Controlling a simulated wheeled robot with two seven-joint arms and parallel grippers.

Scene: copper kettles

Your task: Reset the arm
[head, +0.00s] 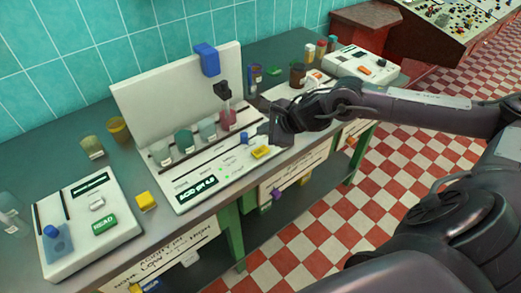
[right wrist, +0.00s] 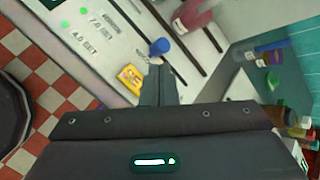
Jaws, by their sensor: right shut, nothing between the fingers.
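My right arm comes in from the right in the head view, elbow bent. Its dark gripper (head: 264,133) is shut and empty, over the right front part of a white bench machine (head: 222,190). In the right wrist view the shut fingers (right wrist: 160,82) point at the machine's face, close to a yellow button (right wrist: 130,78) and a blue knob (right wrist: 160,47). In the head view the yellow button (head: 261,152) and blue knob (head: 244,137) lie just left of the fingers. I cannot tell whether the fingers touch the machine. My left gripper is out of view.
Several jars (head: 184,139) stand in the machine, with a red-filled vessel (head: 228,117) under a black holder. A white device with a green READ button (head: 104,224) is at left. Small bottles (head: 298,75) and another white device (head: 352,66) stand beyond my gripper. Checkered floor (head: 330,225) lies in front.

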